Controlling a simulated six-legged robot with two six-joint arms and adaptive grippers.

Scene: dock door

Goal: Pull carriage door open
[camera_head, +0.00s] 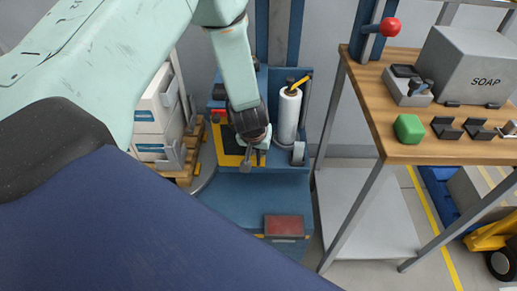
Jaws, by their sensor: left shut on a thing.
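The carriage (304,75) is a blue unit on a tall blue mast, with a white film roll (289,115) standing upright at its right. A dark panel with a yellow border (229,158), which looks like part of the carriage door, shows at its left. My left gripper (254,156) reaches down in front of this panel. It is shut on a small grey part there, seemingly the door's handle; the gripper hides most of it. How far the door stands open cannot be told. My right gripper is not in view.
White boxes (155,115) on a pallet stand left. A blue base with a red pad (284,225) lies below the carriage.

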